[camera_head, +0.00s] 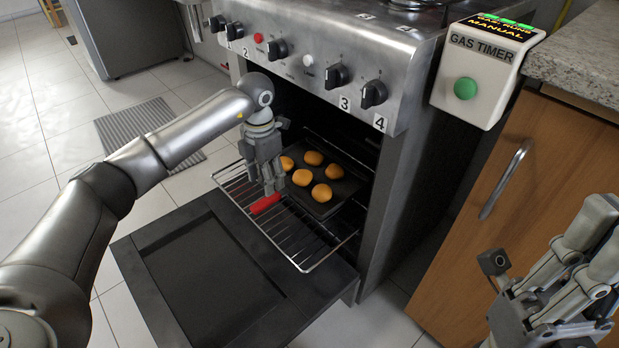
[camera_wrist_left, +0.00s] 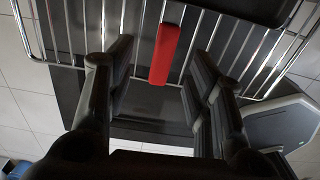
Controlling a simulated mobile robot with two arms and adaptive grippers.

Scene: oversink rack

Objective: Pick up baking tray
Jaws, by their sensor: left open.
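A black baking tray (camera_head: 322,206) with several round golden buns (camera_head: 321,193) lies on the pulled-out wire oven rack, partly inside the oven. In the left wrist view the red handle (camera_wrist_left: 165,55) lies between the spread fingers, with gaps on both sides, and the tray's dark edge (camera_wrist_left: 250,8) is at the top. My left gripper (camera_head: 270,188) is open, pointing down just above the handle. My right gripper (camera_head: 530,270) looks open and empty at the right.
The oven door (camera_head: 215,265) is folded down under the wire rack (camera_head: 300,250). The knob panel (camera_head: 300,55) overhangs the oven opening. A gas timer box (camera_head: 483,75) and a wooden cabinet (camera_head: 495,220) stand to the right.

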